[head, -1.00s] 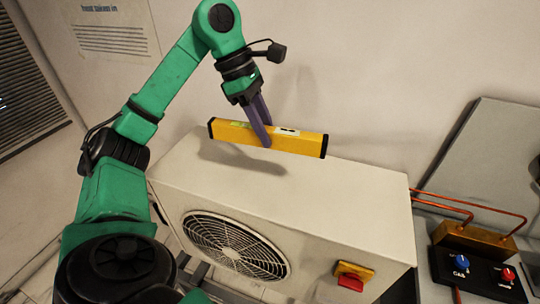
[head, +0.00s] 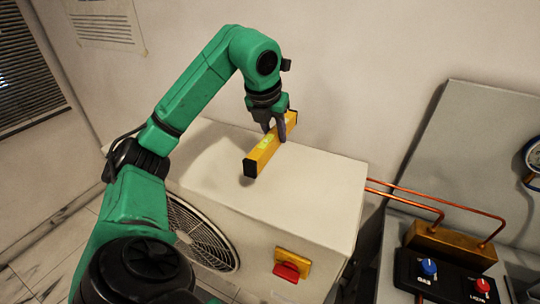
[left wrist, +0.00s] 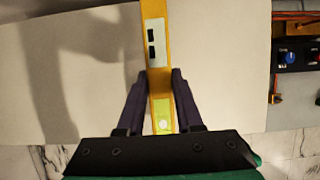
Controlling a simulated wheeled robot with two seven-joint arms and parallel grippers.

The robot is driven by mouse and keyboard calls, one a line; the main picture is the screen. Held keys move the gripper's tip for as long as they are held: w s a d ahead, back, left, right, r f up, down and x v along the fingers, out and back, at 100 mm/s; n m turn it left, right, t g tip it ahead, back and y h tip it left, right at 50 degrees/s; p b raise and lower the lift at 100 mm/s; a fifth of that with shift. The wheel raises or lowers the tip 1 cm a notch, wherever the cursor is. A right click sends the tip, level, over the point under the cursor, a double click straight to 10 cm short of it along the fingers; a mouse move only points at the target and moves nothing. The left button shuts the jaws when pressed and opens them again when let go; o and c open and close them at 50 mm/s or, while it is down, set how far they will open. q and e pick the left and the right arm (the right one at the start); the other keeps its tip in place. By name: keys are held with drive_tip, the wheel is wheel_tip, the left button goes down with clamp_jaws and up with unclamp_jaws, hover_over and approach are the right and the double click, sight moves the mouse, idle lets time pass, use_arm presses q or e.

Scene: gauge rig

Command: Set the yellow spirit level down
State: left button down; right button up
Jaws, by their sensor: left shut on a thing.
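The yellow spirit level (head: 262,153) has black end caps and a green vial. The level is held over the top of the white fan unit (head: 320,190), slanting from lower left to upper right. Its near end is close to the top; I cannot tell if it touches. In the left wrist view the level (left wrist: 154,45) runs up the picture between the two dark fingers (left wrist: 160,80). My right gripper is not in view.
The unit's top is otherwise bare. A red and yellow switch (head: 290,264) sits on its front, beside the fan grille (head: 203,235). At the right are copper pipes (head: 435,203), a brass block (head: 445,243) and a black box with blue and red knobs (head: 445,277). A wall stands behind.

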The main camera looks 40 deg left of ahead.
use_arm(q)
drive_tip(key=f, duration=0.1)
drive_tip(key=d+f, duration=0.1)
drive_tip(key=f, duration=0.1)
drive_tip(key=w+f+b, duration=0.1)
drive_tip(key=f, duration=0.1)
drive_tip(key=shift+d+f, duration=0.15)
drive_tip(key=shift+d, duration=0.2)
drive_tip(key=f, duration=0.1)
drive_tip(key=f+b, duration=0.1)
drive_tip(key=shift+s+a+f, duration=0.2)
drive_tip(key=shift+s+f, duration=0.1)
drive_tip(key=shift+f, duration=0.1)
drive_tip(key=shift+a+f, duration=0.15)
drive_tip(key=shift+f, duration=0.1)
drive_tip(key=shift+w, duration=0.1)
drive_tip(key=c, duration=0.6)
unclamp_jaws()
drive_tip(key=shift+o, duration=0.2)
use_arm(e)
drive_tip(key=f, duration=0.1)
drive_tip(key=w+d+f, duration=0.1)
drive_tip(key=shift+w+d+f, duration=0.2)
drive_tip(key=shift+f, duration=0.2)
